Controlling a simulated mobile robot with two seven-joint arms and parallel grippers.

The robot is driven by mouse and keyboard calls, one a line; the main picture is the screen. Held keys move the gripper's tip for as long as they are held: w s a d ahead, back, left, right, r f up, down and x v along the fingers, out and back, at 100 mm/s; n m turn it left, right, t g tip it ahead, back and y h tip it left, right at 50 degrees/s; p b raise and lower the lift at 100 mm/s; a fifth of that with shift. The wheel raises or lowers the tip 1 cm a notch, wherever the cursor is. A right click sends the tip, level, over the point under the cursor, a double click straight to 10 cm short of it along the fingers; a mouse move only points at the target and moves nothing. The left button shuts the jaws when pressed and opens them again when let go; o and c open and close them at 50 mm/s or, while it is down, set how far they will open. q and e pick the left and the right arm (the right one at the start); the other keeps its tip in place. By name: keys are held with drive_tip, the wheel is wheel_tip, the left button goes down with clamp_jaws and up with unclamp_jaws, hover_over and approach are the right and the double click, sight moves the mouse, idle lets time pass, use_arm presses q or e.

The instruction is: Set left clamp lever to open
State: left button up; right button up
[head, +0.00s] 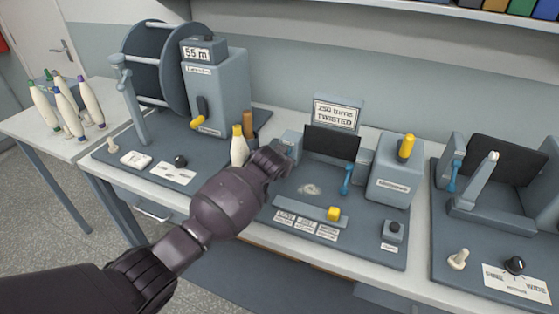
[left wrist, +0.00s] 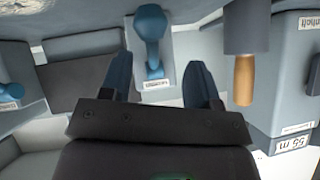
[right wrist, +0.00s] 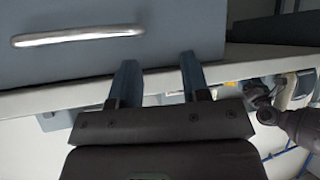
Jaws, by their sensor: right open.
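The left clamp lever (left wrist: 150,28) is blue with a rounded knob. In the left wrist view it stands on its grey clamp, above a small white label (left wrist: 155,85). My left gripper (left wrist: 158,66) is open, one finger on each side of the lever's line, with no clear contact. In the head view my left gripper (head: 284,160) is at the left clamp (head: 291,143) and hides its lever. The right clamp's blue lever (head: 347,180) shows to the right. My right gripper (right wrist: 158,78) is open and empty, before a drawer front.
A wooden-handled tool (left wrist: 244,80) is close beside the left gripper. A white bobbin (head: 239,148) stands just behind the left arm. A grey box with a yellow knob (head: 406,147) is right of the clamps. A drawer handle (right wrist: 78,36) is near the right gripper.

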use_arm(q)
drive_tip(key=shift+s, duration=0.1)
drive_tip(key=v, duration=1)
drive_tip(key=shift+s+r, duration=0.2)
drive_tip(key=shift+s+a+f, duration=0.1)
idle(0.5)
